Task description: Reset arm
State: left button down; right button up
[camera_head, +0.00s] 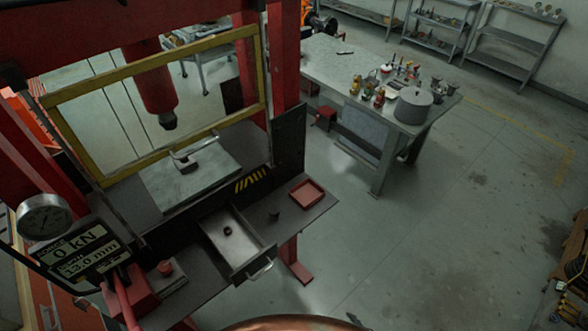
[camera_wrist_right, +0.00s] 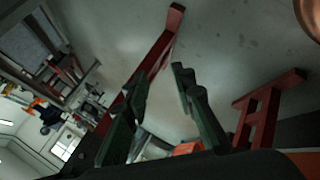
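In the right wrist view, my right gripper (camera_wrist_right: 160,71) shows two dark green fingers with a gap between their tips. It is open, with nothing between the fingers. I cannot make out either gripper in the head view. The red press (camera_head: 287,55) stands at the left of the head view, with a yellow-framed guard (camera_head: 155,70) and a ram (camera_head: 158,85) behind it. A metal piece with a handle (camera_head: 186,160) lies on the press's grey plate (camera_head: 205,178). A drawer (camera_head: 222,248) is pulled open and holds a small dark round part (camera_head: 227,231).
A gauge (camera_head: 43,216) and a display (camera_head: 82,249) are at the left. A red tray (camera_head: 307,193) sits on the press's shelf. A workbench (camera_head: 335,65) with a grey pot (camera_head: 413,106) stands behind. The floor (camera_head: 440,230) at the right is mostly clear.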

jog(key=s+d+f+m+g+h+b, duration=0.1)
jog(key=s+d+f+m, duration=0.1)
jog(key=s+d+f, duration=0.35)
jog(key=s+d+f+m+g+h+b, duration=0.1)
jog(key=s+d+f+m+g, duration=0.15)
jog(key=f, duration=0.55)
jog(key=s+d+f+m+b, duration=0.2)
jog(key=s+d+f+m, duration=0.1)
jog(key=s+f, duration=0.25)
jog(key=s+f+m+g+b, duration=0.1)
jog(key=s+f+m+g, duration=0.1)
jog(key=s+f, duration=0.3)
jog(key=s+f+m+g+b, duration=0.1)
jog(key=s+f, duration=0.4)
jog(key=s, duration=0.7)
jog(key=m+g, duration=0.1)
jog(key=m, duration=0.1)
jog(key=shift+s+d+m+h, duration=0.2)
jog(key=shift+d+m+h, duration=0.1)
jog(key=shift+d+m, duration=0.1)
